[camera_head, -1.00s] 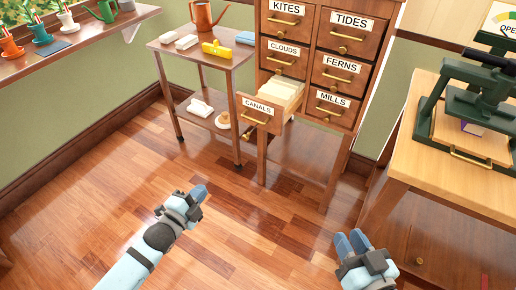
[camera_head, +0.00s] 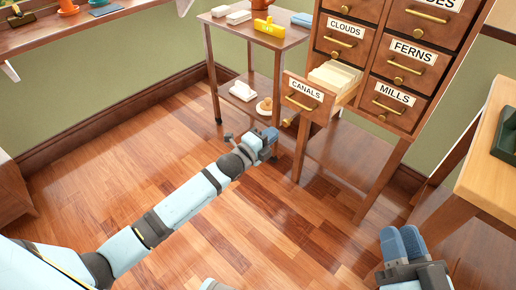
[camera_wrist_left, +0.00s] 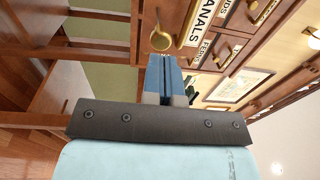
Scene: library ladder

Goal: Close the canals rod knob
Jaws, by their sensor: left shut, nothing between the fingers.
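The CANALS drawer (camera_head: 318,113) is pulled out of the wooden card cabinet, with pale cards (camera_head: 338,77) showing inside. Its front carries a brass pull (camera_head: 300,103) and, lower down, a round brass rod knob (camera_head: 287,122). In the left wrist view the knob (camera_wrist_left: 160,41) is just beyond my fingertips, beside the sideways CANALS label (camera_wrist_left: 203,22). My left gripper (camera_head: 270,136) is shut and empty, a little left of and below the knob; a small gap seems to remain. My right gripper (camera_head: 402,240) is shut and empty at the lower right, away from the cabinet.
A small side table (camera_head: 250,42) with a yellow object (camera_head: 269,27) stands left of the cabinet. A wooden table (camera_head: 487,180) stands at the right. Other drawers, such as MILLS (camera_head: 388,106), are shut. The floor (camera_head: 150,165) in front is clear.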

